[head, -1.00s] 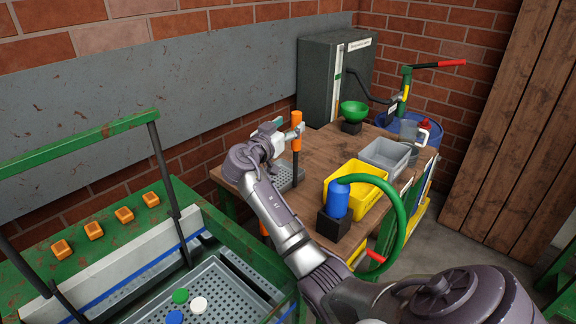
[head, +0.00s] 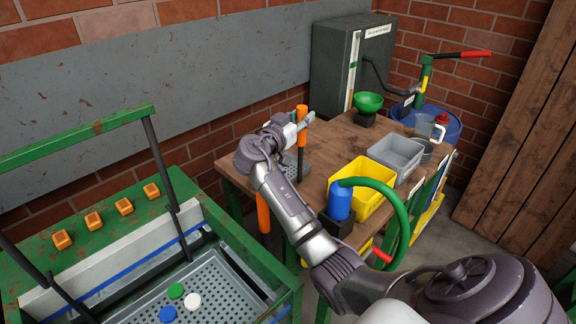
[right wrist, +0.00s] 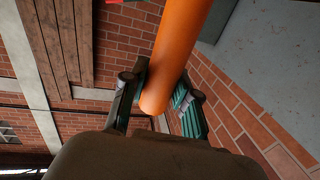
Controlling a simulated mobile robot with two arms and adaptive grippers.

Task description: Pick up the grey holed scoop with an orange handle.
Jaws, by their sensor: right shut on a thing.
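The scoop's orange handle (head: 302,115) stands upright, with its dark lower shaft going down to the grey holed scoop head (head: 294,167) at the left part of the wooden table. My right gripper (head: 305,124) is shut on the orange handle. In the right wrist view the handle (right wrist: 176,50) passes between the two fingers of the right gripper (right wrist: 160,98). My right arm hides part of the scoop head, and I cannot tell whether it touches the table. My left gripper is not in view.

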